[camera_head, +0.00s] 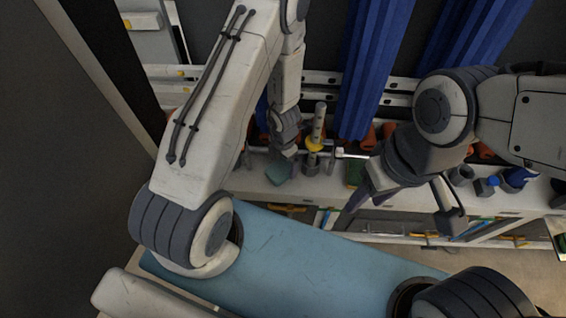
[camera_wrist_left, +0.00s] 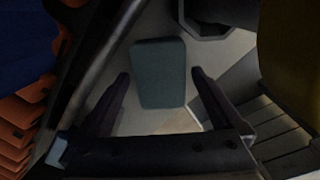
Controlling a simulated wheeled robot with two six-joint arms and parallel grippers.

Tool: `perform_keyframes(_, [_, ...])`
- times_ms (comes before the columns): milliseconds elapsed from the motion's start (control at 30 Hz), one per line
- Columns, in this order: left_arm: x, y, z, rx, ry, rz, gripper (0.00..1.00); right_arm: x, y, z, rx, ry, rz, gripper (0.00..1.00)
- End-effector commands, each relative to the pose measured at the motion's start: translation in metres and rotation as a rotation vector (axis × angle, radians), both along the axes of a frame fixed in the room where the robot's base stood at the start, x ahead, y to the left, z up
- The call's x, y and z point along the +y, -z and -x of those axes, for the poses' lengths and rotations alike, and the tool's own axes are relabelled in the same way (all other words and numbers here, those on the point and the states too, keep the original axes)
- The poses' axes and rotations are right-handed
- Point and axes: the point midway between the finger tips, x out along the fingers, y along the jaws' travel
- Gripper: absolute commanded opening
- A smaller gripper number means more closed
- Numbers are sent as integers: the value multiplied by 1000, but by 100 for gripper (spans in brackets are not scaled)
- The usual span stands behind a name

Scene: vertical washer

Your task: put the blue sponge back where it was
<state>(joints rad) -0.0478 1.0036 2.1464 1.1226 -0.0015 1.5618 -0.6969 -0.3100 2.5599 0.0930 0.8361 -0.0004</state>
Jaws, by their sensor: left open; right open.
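The blue sponge (camera_head: 279,175) is a small teal-blue block on the white shelf, just below my left gripper (camera_head: 287,152) in the head view. In the left wrist view the sponge (camera_wrist_left: 158,72) lies flat on a pale surface. The left fingers (camera_wrist_left: 161,78) are open, one tip on either side of it. I cannot tell whether they touch the sponge or how far above it they are. My right gripper (camera_head: 403,207) is open and empty, in front of the shelf's edge at the right.
A bottle with a yellow collar (camera_head: 314,140) stands close to the right of the left gripper. Orange objects (camera_head: 368,138) line the back of the shelf below blue hanging cloth (camera_head: 372,60). A blue-capped item (camera_head: 487,186) stands on the right.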

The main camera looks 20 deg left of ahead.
Motion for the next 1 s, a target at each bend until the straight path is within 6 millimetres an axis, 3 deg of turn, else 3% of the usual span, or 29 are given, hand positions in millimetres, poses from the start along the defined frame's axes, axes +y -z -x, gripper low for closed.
perform_keyframes(267, [0,-28,0,0,0,0,100,0,-28,0,0,0,0,50])
perform_keyframes(800, [0,-112,-1,0,0,0,100,0,-113,0,0,0,0,50])
perform_keyframes(1000, [0,-122,-1,0,0,0,100,0,-124,0,0,0,0,50])
